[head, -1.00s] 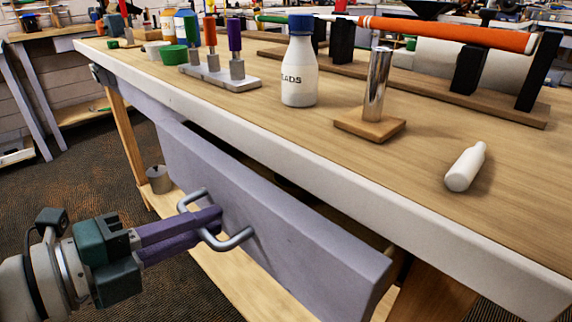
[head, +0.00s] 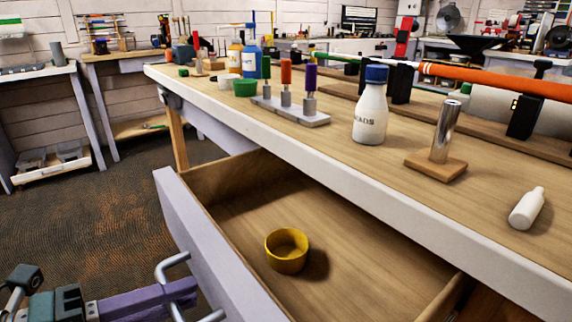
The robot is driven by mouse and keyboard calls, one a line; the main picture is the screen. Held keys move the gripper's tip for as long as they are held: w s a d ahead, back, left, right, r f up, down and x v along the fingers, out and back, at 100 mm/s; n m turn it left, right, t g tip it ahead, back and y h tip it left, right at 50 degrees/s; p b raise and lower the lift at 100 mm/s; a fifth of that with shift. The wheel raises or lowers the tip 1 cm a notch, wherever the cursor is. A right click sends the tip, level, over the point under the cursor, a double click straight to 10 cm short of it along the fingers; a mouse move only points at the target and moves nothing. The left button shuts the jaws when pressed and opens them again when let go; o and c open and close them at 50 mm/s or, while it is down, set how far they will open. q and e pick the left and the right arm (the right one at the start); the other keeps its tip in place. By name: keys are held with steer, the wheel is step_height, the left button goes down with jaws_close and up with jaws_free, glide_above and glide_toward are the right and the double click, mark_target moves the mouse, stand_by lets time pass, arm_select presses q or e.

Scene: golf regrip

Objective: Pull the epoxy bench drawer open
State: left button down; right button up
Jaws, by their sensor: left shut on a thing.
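The bench drawer (head: 213,245) stands well out from under the bench top, with its wooden inside in view. A yellow round cup (head: 287,250) sits on the drawer floor. The drawer's grey bar handle (head: 172,264) is on its light purple-grey front at the lower left. My left gripper (head: 180,289), with purple fingers, is shut on the handle; its lower part is cut off by the frame edge. My right gripper is not in view.
On the bench top (head: 330,155) are a white bottle with a blue cap (head: 370,105), a metal cylinder on a wooden block (head: 445,132), a small white bottle (head: 527,208) and a rack with coloured handles (head: 290,115). Carpeted floor (head: 80,215) is clear at left.

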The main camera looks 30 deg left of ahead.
arm_select(q)
steer(key=c, duration=0.9)
jaws_free()
steer(key=v, duration=1)
steer(key=shift+a+p, duration=0.1)
steer(key=shift+p, duration=0.25)
steer(key=shift+w, duration=0.1)
